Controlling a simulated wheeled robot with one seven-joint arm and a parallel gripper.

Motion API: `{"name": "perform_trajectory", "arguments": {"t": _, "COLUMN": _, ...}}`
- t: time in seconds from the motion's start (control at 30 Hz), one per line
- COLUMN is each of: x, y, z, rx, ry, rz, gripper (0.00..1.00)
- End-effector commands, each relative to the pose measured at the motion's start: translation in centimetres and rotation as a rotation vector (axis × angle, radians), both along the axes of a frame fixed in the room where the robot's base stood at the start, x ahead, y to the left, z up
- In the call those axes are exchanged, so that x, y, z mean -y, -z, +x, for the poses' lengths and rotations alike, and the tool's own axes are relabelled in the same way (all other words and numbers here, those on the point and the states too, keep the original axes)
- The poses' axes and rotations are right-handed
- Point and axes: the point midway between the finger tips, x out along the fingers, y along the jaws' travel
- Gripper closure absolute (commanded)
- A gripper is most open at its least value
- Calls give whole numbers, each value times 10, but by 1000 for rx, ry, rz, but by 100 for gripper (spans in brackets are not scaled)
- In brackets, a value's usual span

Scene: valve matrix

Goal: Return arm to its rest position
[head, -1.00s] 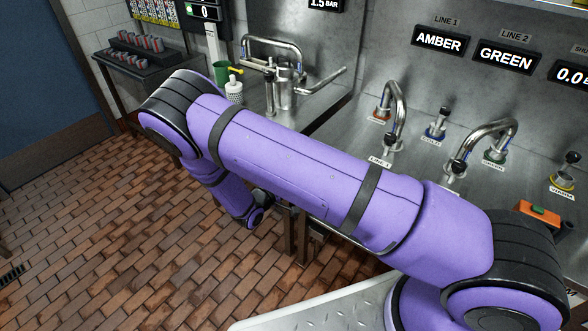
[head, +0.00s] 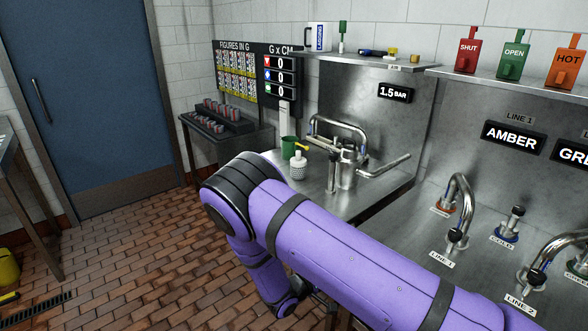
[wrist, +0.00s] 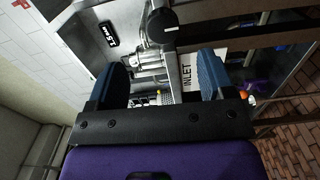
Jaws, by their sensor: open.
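My purple arm reaches across the lower middle of the head view, with its elbow bent and its forearm hanging down beside the counter. The gripper end is hidden behind the arm in the head view. In the wrist view, my gripper (wrist: 163,80) shows two blue fingers standing wide apart. Nothing is held between them. Beyond the fingers are a white INLET label (wrist: 190,72), metal pipework (wrist: 150,62) and a dark round end (wrist: 162,24) close in front.
A steel counter (head: 345,203) holds a metal vessel with pipes (head: 347,165), a white bottle (head: 298,166) and a green cup (head: 288,147). Curved taps (head: 462,205) stand at right. A dark side table (head: 230,147) stands behind.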

Motion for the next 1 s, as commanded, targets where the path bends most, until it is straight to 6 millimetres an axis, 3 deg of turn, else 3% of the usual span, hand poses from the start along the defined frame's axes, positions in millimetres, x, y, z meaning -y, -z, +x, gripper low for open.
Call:
{"name": "perform_trajectory", "arguments": {"t": 0.17, "x": 12, "y": -39, "z": 3, "rx": -24, "ry": 108, "rz": 58, "gripper": 25}}
{"name": "perform_trajectory", "arguments": {"t": 0.43, "x": 44, "y": -120, "z": -3, "rx": -105, "ry": 329, "rz": 214, "gripper": 25}}
{"name": "perform_trajectory", "arguments": {"t": 0.77, "x": 84, "y": -210, "z": -29, "rx": -206, "ry": 521, "rz": 452, "gripper": 25}}
{"name": "perform_trajectory", "arguments": {"t": 1.0, "x": 111, "y": -269, "z": -58, "rx": -267, "ry": 598, "rz": 647, "gripper": 25}}
